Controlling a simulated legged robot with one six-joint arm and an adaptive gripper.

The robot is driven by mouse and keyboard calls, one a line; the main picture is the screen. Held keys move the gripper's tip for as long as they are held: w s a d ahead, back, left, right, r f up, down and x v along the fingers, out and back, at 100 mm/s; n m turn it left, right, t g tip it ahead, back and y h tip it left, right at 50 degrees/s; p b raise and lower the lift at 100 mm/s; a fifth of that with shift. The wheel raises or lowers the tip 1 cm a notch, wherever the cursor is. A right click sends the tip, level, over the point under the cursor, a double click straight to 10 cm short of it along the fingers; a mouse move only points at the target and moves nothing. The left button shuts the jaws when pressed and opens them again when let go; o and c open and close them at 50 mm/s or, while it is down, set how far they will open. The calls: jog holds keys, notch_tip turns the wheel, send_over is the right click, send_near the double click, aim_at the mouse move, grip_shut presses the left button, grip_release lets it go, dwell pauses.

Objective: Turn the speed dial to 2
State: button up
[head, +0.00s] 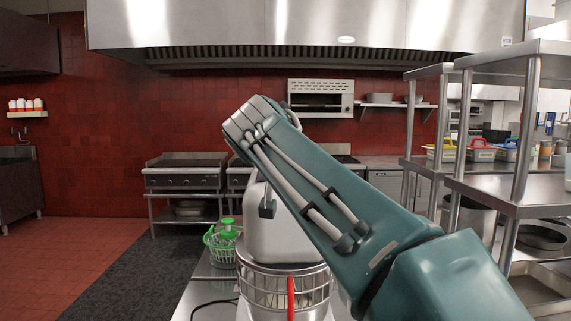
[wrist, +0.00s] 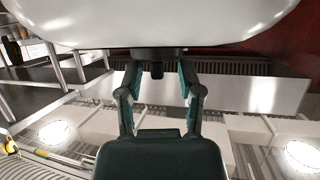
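The stand mixer (head: 284,232) is a pale grey machine in the head view, low in the middle, partly hidden behind my arm. A wire guard (head: 256,287) and a red upright handle (head: 291,298) show below its body. In the wrist view its smooth pale body (wrist: 160,22) fills the top. A dark part with a short stub (wrist: 157,68) shows just under it; I cannot tell whether this is the speed dial. My gripper (wrist: 160,76) is open, its two fingers apart on either side of the stub, with no clear contact. No dial numbers are readable. The head view does not show my gripper.
A green basket (head: 222,245) stands on the counter left of the mixer. A steel shelf rack (head: 512,185) with containers stands close on the right. A griddle (head: 186,172) is at the back. The floor at the left is clear.

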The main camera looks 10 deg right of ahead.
jog(key=shift+r, duration=0.1)
jog(key=v, duration=1.2)
jog(key=shift+a, duration=0.15)
jog(key=s+d+f+n+g+y, duration=0.1)
jog(key=s+f, duration=0.5)
jog(key=f, duration=0.6)
jog(key=s+d+f+n+g+y, duration=0.2)
jog(key=s+f, duration=0.4)
jog(key=f, duration=0.7)
jog(key=s+d+f+n+g+y, duration=0.1)
jog(key=s+f, duration=0.5)
jog(key=f, duration=0.7)
jog(key=d+g+y, duration=0.1)
jog(key=g, duration=0.1)
jog(key=shift+s+d+f+n+g, duration=0.2)
jog(key=shift+s+d+n+g, duration=0.1)
jog(key=shift+d+n, duration=0.1)
